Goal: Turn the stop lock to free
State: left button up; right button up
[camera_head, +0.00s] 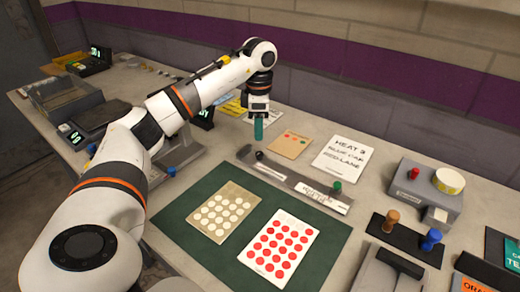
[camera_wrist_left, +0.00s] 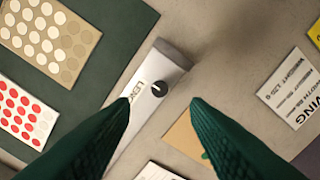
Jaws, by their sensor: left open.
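A grey track (camera_head: 285,178) lies at the back of the green mat (camera_head: 180,220). A small black knob (camera_head: 259,155) sits at its left end, and a green knob (camera_head: 336,186) stands towards its right end. No readable label tells me which one is the stop lock. In the left wrist view the black knob (camera_wrist_left: 159,88) is round with a pale pointer mark, beside a partly hidden printed label (camera_wrist_left: 138,88). My left gripper (camera_head: 258,130) points down above the black knob, open and empty. Its green fingertips (camera_wrist_left: 160,102) appear on either side of the knob, apart from it.
A tan card (camera_head: 289,145) and a white printed sheet (camera_head: 342,158) lie behind the track. Cards with white dots (camera_head: 224,211) and red dots (camera_head: 281,246) lie on the mat. A grey box (camera_head: 424,190) and coloured pegs (camera_head: 431,239) stand at the right.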

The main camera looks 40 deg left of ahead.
aim_at(259, 153)
pick_arm(q)
notch_tip(259, 153, down, 8)
jog(key=shift+f, duration=0.1)
jog(key=shift+c, duration=0.2)
grip_shut()
